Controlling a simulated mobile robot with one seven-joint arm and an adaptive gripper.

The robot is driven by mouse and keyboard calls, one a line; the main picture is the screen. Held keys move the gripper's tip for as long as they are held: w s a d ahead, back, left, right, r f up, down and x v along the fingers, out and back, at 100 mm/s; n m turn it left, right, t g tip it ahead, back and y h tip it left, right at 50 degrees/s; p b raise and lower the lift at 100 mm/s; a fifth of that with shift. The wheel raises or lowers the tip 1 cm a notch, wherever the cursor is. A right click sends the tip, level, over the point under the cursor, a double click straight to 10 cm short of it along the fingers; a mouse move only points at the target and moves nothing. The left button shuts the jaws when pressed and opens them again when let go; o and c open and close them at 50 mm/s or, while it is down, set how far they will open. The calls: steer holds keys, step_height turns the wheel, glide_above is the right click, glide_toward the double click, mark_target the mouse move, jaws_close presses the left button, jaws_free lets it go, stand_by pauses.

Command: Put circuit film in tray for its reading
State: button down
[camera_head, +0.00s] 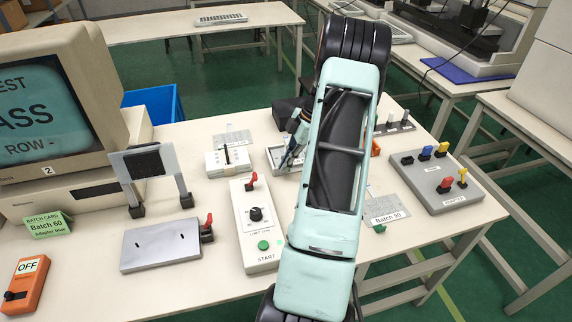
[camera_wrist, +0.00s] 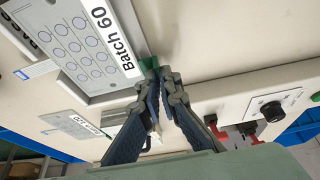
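A grey circuit film (camera_wrist: 85,40) with a round-key pattern and a "Batch 60" label fills the upper left of the wrist view. Its green tab (camera_wrist: 149,64) is between my fingertips. My gripper (camera_wrist: 160,76) looks shut on that tab. In the head view my gripper (camera_head: 297,142) is at the back middle of the table, mostly hidden by my arm. Two low pale boxes stand there, one with a dark upright (camera_head: 227,162) and one at my gripper (camera_head: 277,158). The monitor (camera_head: 50,105) reads "PASS", "ROW -". The green batch card (camera_head: 48,224) reads "Batch 60, Adapter blue".
Other films lie on the table: one at the back (camera_head: 232,138), one marked Batch 90 (camera_head: 388,207). A START box (camera_head: 262,230), a metal plate fixture (camera_head: 160,247), an upright frame (camera_head: 147,165), an OFF switch (camera_head: 25,285) and an adapter block (camera_head: 430,178) stand around.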

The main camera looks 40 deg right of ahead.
steer(key=shift+s+a+f, duration=0.1)
steer(key=shift+f, duration=0.55)
steer(key=shift+s+a+f, duration=0.1)
steer(key=shift+f, duration=0.5)
steer(key=c, duration=2.1)
jaws_free()
steer(key=shift+w, duration=0.15)
steer(key=shift+r, duration=0.15)
steer(key=v, duration=1.2)
steer(key=shift+w+d+r, duration=0.1)
steer(key=shift+w+d, duration=0.1)
steer(key=shift+d, duration=0.05)
